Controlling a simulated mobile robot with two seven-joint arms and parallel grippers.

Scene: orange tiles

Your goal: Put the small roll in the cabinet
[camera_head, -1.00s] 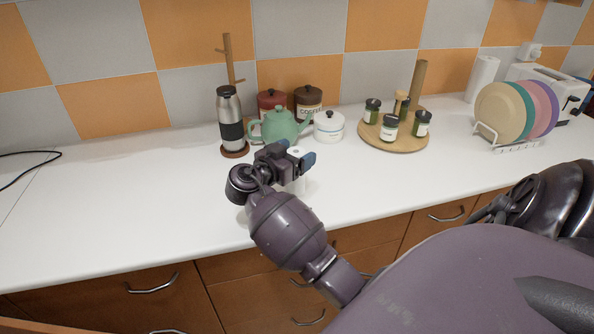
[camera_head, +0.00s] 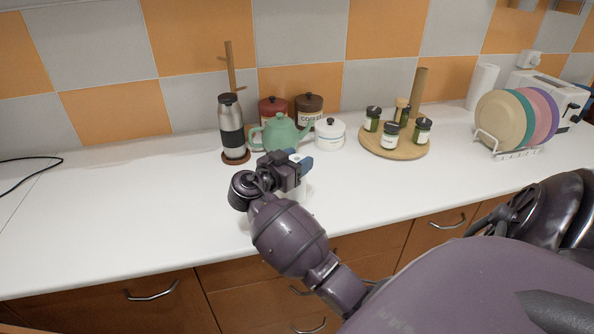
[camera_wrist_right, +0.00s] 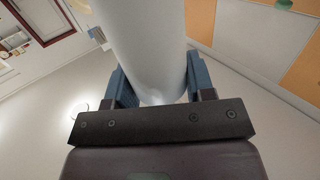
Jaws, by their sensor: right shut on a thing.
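My right gripper (camera_head: 298,162) is above the white counter, in front of the green teapot, with its arm coming up from the lower right. In the right wrist view, its two blue fingers (camera_wrist_right: 155,88) are shut on a white roll (camera_wrist_right: 143,40), one on each side. The far end of the roll runs out of the top of that view. In the head view the roll is mostly hidden by the gripper. Brown cabinet fronts (camera_head: 240,305) with metal handles show below the counter; no open inside shows. My left gripper is not in view.
Along the wall stand a steel flask (camera_head: 231,127), the green teapot (camera_head: 279,134), canisters, a round wooden tray (camera_head: 376,149) with jars, a larger white roll (camera_head: 482,87), a plate rack (camera_head: 516,153) and a toaster (camera_head: 557,95). The left counter is mostly clear, with a black cable.

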